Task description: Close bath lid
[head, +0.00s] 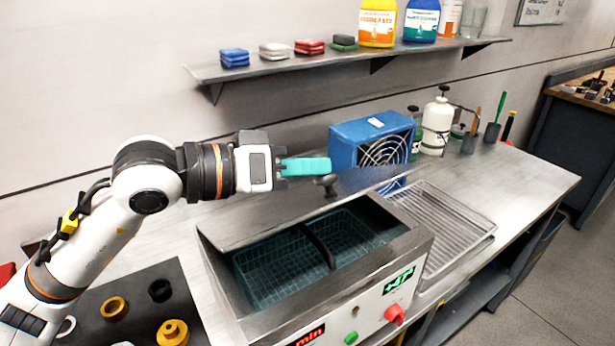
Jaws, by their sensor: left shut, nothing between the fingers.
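The bath (325,318) is a steel box with a wire basket (280,265) and a dark handle visible inside. Its grey metal lid (270,226) is raised along the far side and tilted, so the opening is uncovered. A dark knob (327,183) stands on the lid. My left gripper (318,166) reaches in from the left, its teal fingers shut and empty. The fingertips are just above and beside the knob in the picture; I cannot tell whether they touch it. My right gripper is out of view.
A blue fan box (372,142) stands behind the lid, with a white bottle (437,125) to its right. A ribbed drain tray (450,225) lies right of the bath. A dark mat (130,290) with rings is at left. A shelf (345,58) hangs above.

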